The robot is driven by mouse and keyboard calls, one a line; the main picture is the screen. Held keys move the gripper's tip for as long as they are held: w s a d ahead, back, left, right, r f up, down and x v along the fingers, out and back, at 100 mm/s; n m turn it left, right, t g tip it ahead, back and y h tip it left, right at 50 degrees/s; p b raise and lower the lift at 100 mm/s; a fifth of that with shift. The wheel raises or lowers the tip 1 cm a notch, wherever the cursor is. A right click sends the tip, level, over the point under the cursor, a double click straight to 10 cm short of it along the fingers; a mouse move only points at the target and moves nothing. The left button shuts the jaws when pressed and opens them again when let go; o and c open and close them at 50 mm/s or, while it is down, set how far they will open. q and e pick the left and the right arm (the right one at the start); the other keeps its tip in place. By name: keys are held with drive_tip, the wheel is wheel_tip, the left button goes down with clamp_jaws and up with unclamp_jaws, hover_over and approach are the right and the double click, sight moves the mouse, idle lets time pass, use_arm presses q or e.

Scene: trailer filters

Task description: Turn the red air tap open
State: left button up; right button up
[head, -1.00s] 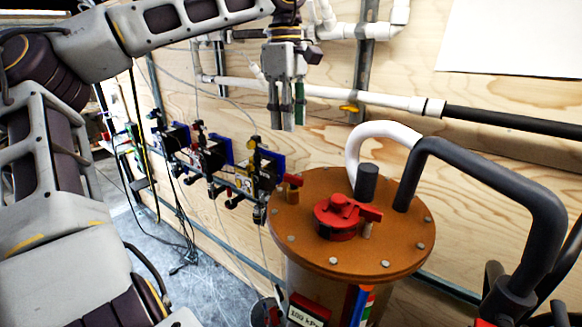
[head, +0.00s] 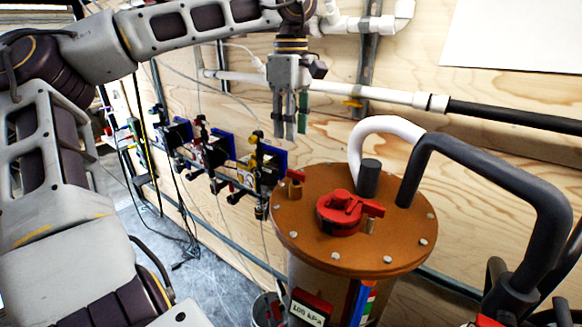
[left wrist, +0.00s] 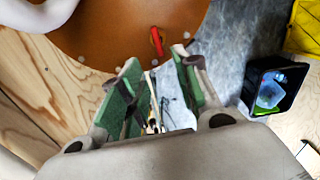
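The small red tap (head: 295,178) sits at the left edge of the brown round lid (head: 300,230) on the tank, on a brass-coloured fitting. In the left wrist view its red handle (left wrist: 156,42) shows near the lid's rim, beyond the fingertips. A larger red knob (head: 340,208) sits on top of the lid. My left gripper (head: 291,128) points down above and behind the small tap, apart from it. In the left wrist view its green-padded fingers (left wrist: 160,85) are spread with nothing held between them. My right gripper is not in view.
A white hose (head: 372,128) and a thick dark hose (head: 500,175) rise from the lid's far and right sides. Instruments with blue panels (head: 222,148) line the wall left of the tank. A white pipe (head: 350,92) runs along the wall behind my gripper.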

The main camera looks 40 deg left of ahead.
sight(291, 170)
use_arm(q)
wheel_tip(291, 170, down, 10)
drive_tip(key=shift+f, duration=0.25)
idle(0.4)
clamp_jaws()
